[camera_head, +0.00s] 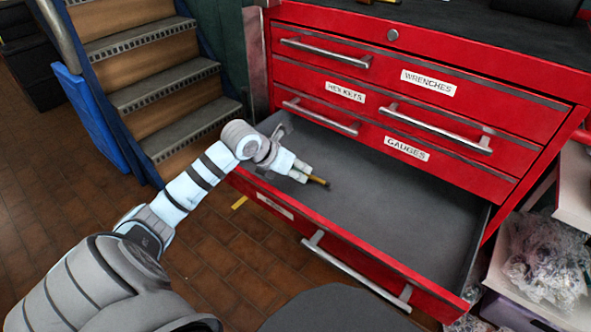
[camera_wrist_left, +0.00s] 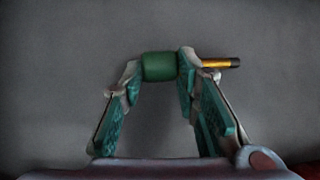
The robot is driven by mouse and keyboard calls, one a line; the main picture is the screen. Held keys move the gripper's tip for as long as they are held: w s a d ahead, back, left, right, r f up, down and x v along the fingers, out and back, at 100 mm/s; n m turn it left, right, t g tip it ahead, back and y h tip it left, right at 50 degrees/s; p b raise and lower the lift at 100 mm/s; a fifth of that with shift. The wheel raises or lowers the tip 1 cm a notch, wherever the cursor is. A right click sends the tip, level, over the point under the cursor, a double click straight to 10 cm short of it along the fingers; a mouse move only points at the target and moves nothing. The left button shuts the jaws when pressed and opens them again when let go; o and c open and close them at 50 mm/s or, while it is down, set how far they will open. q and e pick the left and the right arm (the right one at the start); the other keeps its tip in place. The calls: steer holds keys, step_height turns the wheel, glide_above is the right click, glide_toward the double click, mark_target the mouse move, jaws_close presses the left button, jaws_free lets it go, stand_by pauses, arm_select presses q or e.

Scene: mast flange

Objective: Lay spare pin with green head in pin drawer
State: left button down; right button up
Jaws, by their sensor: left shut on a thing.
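My left gripper (camera_head: 302,176) is over the open pin drawer (camera_head: 400,225) of the red cabinet, towards its left end. In the left wrist view the gripper (camera_wrist_left: 160,72) is shut on the pin's green head (camera_wrist_left: 159,67). The pin's brass-coloured shaft (camera_wrist_left: 218,63) with a dark tip sticks out past the right finger. The shaft also shows in the head view (camera_head: 318,181). The pin lies sideways across the fingers. The grey drawer floor is behind it; I cannot tell whether the pin touches it. My right gripper is not in view.
The drawer's grey floor looks empty around the pin. Its front wall has a long handle (camera_head: 355,270). Closed drawers labelled hex keys, wrenches and gauges (camera_head: 407,149) rise behind it. Stairs (camera_head: 150,75) stand at the left. A bin of clear crumpled wrap (camera_head: 548,262) is at the right.

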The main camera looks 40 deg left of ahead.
arm_select(q)
steer(key=c, duration=1.2)
jaws_free()
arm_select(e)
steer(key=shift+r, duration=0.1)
arm_select(q)
steer(key=shift+s+r, duration=0.1)
steer(key=shift+r, duration=0.2)
steer(key=p+v, duration=0.3)
steer(key=v, duration=0.3)
steer(key=shift+s+a+r+p, duration=0.1)
steer(key=shift+r+p, duration=0.2)
steer(key=p+v, duration=0.5)
steer(key=shift+s+f, duration=0.1)
steer(key=shift+s, duration=0.05)
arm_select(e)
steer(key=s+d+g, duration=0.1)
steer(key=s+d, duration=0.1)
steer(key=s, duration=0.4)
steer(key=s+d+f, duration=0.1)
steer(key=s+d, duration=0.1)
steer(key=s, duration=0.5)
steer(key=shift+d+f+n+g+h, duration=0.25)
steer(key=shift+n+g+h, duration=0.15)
